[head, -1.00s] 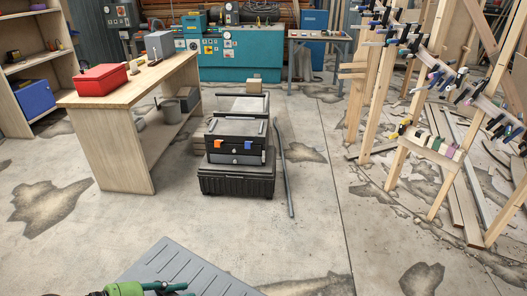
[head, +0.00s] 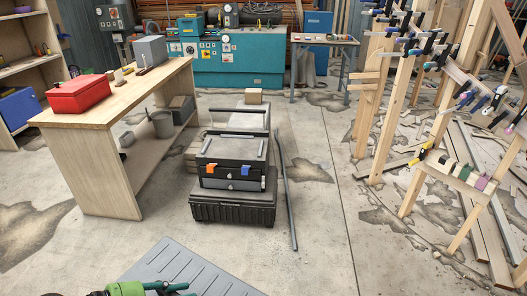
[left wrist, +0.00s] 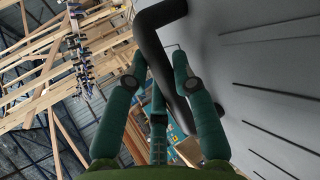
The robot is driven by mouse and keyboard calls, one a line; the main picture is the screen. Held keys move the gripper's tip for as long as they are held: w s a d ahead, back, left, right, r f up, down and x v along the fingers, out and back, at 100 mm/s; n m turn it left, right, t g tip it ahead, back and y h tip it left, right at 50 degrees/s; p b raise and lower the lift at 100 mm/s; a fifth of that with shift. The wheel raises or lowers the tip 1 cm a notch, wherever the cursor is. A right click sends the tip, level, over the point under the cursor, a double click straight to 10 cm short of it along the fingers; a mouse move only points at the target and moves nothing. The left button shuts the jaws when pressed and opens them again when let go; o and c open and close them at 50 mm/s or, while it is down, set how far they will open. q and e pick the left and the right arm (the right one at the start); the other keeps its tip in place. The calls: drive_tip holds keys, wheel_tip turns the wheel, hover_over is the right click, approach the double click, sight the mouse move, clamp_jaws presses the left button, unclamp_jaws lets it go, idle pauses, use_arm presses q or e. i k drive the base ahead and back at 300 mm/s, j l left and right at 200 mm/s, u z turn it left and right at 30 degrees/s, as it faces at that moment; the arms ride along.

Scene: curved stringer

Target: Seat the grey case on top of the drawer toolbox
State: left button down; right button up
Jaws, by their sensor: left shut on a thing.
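The drawer toolbox (head: 232,184) is black with a grey drawer front and orange and blue latches. It sits in the middle of the head view on a wider black ribbed box (head: 232,210). The grey case (head: 170,272) shows at the bottom edge of the head view as a grooved grey panel, partly cut off. My left gripper (head: 180,289) is at its near edge. In the left wrist view the left gripper (left wrist: 163,65) is shut on the case's dark handle (left wrist: 152,38), with the grooved case side (left wrist: 265,90) to the right. My right gripper is not in view.
A wooden workbench (head: 120,110) with a red box (head: 80,94) stands left of the stack. A long grey bar (head: 287,195) lies just right of it. Wooden frames with clamps (head: 440,160) stand at the right.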

sight(233, 148)
drive_tip(key=i, duration=2.95)
drive_tip(key=i+u, duration=0.15)
drive_tip(key=i, duration=0.5)
drive_tip(key=l, duration=0.05)
